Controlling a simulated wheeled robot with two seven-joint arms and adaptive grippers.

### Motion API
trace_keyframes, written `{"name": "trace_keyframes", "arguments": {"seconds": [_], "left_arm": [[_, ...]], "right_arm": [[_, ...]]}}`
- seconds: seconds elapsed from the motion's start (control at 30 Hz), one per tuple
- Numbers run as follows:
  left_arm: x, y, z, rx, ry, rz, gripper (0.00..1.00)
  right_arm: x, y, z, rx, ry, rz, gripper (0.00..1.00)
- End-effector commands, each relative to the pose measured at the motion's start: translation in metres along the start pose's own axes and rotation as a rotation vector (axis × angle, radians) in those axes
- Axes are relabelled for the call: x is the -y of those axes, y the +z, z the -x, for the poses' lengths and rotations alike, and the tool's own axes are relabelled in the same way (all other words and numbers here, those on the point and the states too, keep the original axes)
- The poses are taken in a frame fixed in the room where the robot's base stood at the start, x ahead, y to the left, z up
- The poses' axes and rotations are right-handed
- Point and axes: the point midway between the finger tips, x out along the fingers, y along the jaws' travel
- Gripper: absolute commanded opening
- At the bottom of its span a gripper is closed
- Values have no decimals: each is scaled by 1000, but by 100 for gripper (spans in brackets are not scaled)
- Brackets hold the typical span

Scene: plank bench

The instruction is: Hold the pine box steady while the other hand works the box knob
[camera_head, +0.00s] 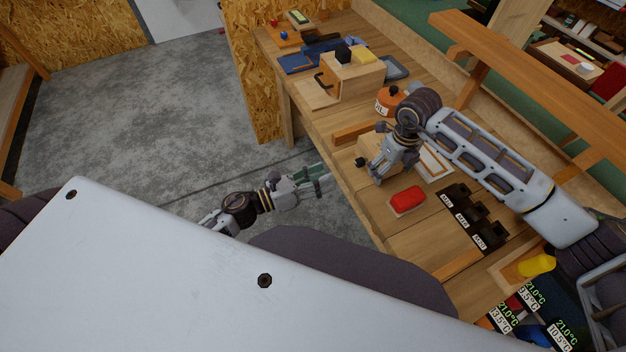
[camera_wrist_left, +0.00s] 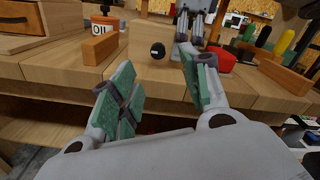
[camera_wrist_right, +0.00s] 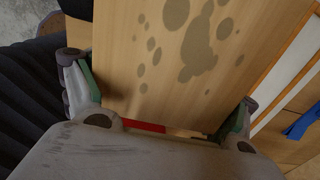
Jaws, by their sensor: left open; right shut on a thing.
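The pine box (camera_head: 368,146) stands near the bench's front edge, its black knob (camera_head: 360,162) facing the open floor. In the left wrist view the box (camera_wrist_left: 142,40) and knob (camera_wrist_left: 157,49) are straight ahead. My right gripper (camera_head: 383,167) is shut on the box from above and hides part of it. In the right wrist view the box's spotted face (camera_wrist_right: 185,70) fills the space between its fingers. My left gripper (camera_head: 318,178) is open and empty, short of the bench edge. In its wrist view the fingers (camera_wrist_left: 156,62) are spread, apart from the knob.
A wood block (camera_head: 354,132) and an orange oil can (camera_head: 389,100) stand beyond the box. A red object (camera_head: 407,199) and black labelled bins (camera_head: 464,214) lie nearer. A drawer box (camera_head: 352,76) stands farther back. The floor left of the bench is clear.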

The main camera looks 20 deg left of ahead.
Motion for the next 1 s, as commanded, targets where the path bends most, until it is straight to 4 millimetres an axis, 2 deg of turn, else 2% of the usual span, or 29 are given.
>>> {"name": "trace_keyframes", "arguments": {"seconds": [0.03, 0.3, 0.8, 0.83, 0.9, 1.0], "left_arm": [[-1, -1, 4, 0, 2, 1, 46], [0, -1, 18, 0, 0, 0, 46], [0, 0, 20, 1, 0, -1, 46], [0, 0, 20, 1, 0, -1, 46], [0, 0, 20, 1, 0, -1, 46], [0, 0, 20, 1, 0, -1, 46]], "right_arm": [[-1, -6, -11, -20, 4, -1, 54], [-1, -6, -11, -20, 4, -1, 54], [-1, -6, -11, -21, 4, -1, 54], [-1, -6, -11, -21, 4, -1, 89], [-2, -6, -10, -20, 4, -1, 98], [-2, -5, -9, -18, 4, 0, 100]]}}
